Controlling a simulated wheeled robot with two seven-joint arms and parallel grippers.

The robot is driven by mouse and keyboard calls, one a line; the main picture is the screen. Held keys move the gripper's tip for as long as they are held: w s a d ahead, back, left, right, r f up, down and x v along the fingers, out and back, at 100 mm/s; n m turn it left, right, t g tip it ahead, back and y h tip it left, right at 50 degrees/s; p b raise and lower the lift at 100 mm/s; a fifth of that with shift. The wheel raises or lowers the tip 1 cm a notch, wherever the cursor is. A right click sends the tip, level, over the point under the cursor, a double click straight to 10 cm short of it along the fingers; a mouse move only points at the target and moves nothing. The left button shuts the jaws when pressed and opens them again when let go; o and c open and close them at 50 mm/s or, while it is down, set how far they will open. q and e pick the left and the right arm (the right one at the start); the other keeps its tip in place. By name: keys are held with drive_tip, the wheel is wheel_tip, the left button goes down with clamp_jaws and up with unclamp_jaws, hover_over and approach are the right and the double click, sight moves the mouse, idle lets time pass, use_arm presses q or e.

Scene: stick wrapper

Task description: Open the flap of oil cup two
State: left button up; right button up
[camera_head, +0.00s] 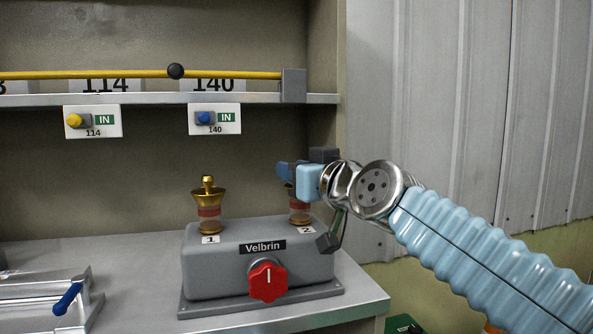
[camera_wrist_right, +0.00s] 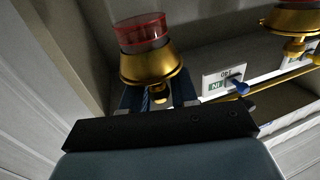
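Oil cup two (camera_head: 299,213) stands at the right end of the grey Velbrin box (camera_head: 215,262), behind the label "2". My right gripper (camera_head: 284,171) is at its top and hides the flap in the head view. In the right wrist view, which looks upside down, the brass cup (camera_wrist_right: 150,66) with its red band hangs above my right gripper (camera_wrist_right: 158,97). A small brass knob sits between the two fingers, which stand apart with gaps beside it. Oil cup one (camera_head: 208,207) stands at the left end, its brass top uncovered. My left gripper is out of view.
A red knob (camera_head: 267,280) is on the box front. Above is a shelf (camera_head: 150,99) with signs 114 and 140 and a yellow rod (camera_head: 120,75). A blue-handled fixture (camera_head: 67,299) is at lower left. The cabinet's side wall is close to my right arm.

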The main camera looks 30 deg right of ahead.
clamp_jaws()
drive_tip(key=shift+w+d+r+g+p, duration=0.2)
drive_tip(key=shift+r+g+p, duration=0.15)
drive_tip(key=shift+g+p, duration=0.55)
drive_tip(key=shift+w+m+g+p, duration=0.2)
drive_tip(key=shift+m+g+p, duration=0.1)
drive_tip(key=shift+g+p, duration=0.3)
drive_tip(key=shift+w+m+g+y, duration=0.2)
drive_tip(key=shift+w+g, duration=0.15)
drive_tip(key=shift+g, duration=0.75)
drive_tip(key=shift+w+m+g+y, duration=0.2)
drive_tip(key=shift+w+g, duration=0.1)
drive_tip(key=shift+g, duration=0.8)
drive_tip(key=shift+w+m+g+y, duration=0.1)
drive_tip(key=shift+w+m+g, duration=0.2)
drive_tip(key=shift+g, duration=0.8)
drive_tip(key=shift+w+d+g, duration=0.15)
drive_tip(key=shift+g, duration=0.25)
drive_tip(key=shift+o, duration=1.9)
unclamp_jaws()
